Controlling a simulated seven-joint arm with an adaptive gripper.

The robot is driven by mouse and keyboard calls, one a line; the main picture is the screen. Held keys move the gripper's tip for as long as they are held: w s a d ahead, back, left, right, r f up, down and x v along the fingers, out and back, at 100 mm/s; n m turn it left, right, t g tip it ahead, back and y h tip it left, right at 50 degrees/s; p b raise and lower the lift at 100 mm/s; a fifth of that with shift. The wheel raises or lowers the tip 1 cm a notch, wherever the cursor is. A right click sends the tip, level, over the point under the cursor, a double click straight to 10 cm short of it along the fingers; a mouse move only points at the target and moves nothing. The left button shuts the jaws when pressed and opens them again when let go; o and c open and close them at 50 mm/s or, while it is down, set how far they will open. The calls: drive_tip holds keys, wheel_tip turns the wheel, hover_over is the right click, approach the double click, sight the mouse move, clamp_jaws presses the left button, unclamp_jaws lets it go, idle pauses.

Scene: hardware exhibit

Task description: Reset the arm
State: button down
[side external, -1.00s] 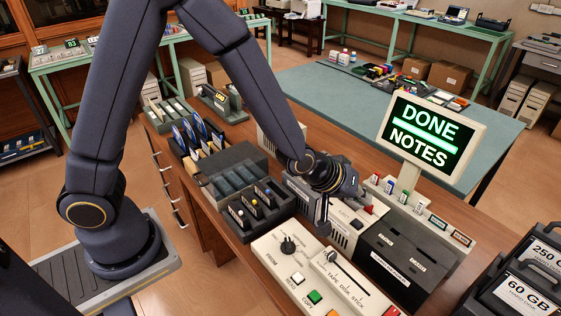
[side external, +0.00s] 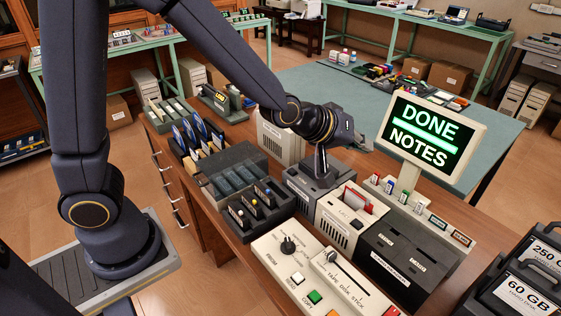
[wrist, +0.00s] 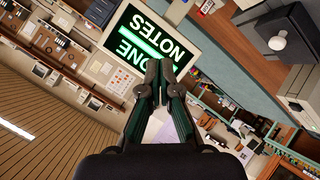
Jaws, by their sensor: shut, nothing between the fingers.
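My gripper (side external: 320,165) hangs at the end of my bent arm, over the back part of the wooden desk.
A control panel (side external: 325,275) with knobs and coloured buttons lies at the desk's front. A cream drive with red on top (side external: 350,212) and a black twin-slot box (side external: 405,255) stand right of the gripper. Trays of disks and sticks (side external: 250,208) lie left. Space above the desk is open.

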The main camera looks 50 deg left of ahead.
drive_tip(key=s+a+r+m+y, duration=0.2)
drive_tip(key=s+a+r, duration=0.9)
drive_tip(key=r, duration=0.2)
drive_tip(key=s+a+f+m+g, duration=0.1)
drive_tip(key=s+f+m+g, duration=0.1)
drive_tip(key=s, duration=0.5)
drive_tip(key=s+a+f+m+g, duration=0.2)
drive_tip(key=s+f+g, duration=0.1)
drive_tip(key=s, duration=0.4)
drive_tip(key=shift+s+f+y, duration=0.4)
drive_tip(key=shift+f, duration=0.15)
drive_tip(key=c, duration=1.8)
unclamp_jaws()
drive_tip(key=shift+c, duration=0.2)
